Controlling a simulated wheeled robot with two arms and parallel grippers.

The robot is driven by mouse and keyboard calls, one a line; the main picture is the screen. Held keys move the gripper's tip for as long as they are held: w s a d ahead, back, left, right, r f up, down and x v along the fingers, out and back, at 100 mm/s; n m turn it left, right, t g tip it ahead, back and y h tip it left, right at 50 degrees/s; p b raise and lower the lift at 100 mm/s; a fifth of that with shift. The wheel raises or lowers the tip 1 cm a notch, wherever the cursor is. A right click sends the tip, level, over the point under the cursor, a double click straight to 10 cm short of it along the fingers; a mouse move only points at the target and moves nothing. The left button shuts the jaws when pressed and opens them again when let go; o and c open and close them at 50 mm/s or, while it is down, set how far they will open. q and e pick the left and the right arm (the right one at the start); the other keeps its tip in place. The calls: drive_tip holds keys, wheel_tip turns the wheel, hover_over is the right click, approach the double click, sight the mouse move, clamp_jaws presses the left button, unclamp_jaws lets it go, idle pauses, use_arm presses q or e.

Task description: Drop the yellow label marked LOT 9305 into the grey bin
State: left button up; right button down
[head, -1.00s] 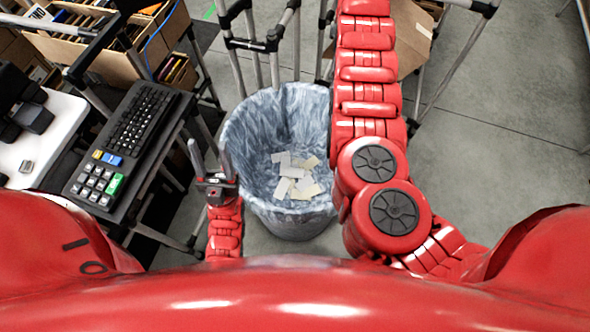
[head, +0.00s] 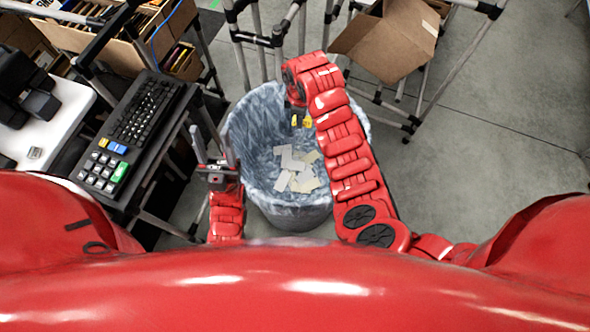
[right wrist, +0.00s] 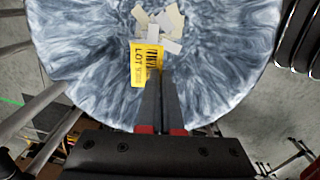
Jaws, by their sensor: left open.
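A yellow label (right wrist: 147,63) with a barcode and the word LOT is at the fingertips of my right gripper (right wrist: 158,78) in the right wrist view; its digits are too small to read surely. The gripper is shut on it. In the head view the yellow label (head: 307,122) shows below the right gripper (head: 297,112), over the opening of the grey bin (head: 262,190). The bin has a marbled liner, also seen in the right wrist view (right wrist: 85,70). My left gripper (head: 214,150) is open and empty beside the bin's left rim.
Several pale paper slips (head: 298,168) lie in the bin. A desk with a keyboard (head: 146,108) stands at the left. A tilted open carton (head: 392,40) rests on a tube rack behind the bin. Floor at the right is clear.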

wheel_tip(320, 180, down, 4)
drive_tip(key=shift+f+b, duration=0.1)
drive_tip(key=shift+b, duration=0.35)
drive_tip(key=shift+w, duration=0.1)
drive_tip(key=c, duration=1)
unclamp_jaws()
wheel_tip(320, 180, up, 4)
drive_tip(key=shift+r+b, duration=0.25)
drive_tip(key=shift+b, duration=0.5)
wheel_tip(320, 180, up, 13)
drive_tip(key=p, duration=0.6)
drive_tip(key=shift+s, duration=0.3)
drive_tip(key=shift+w+f, duration=0.1)
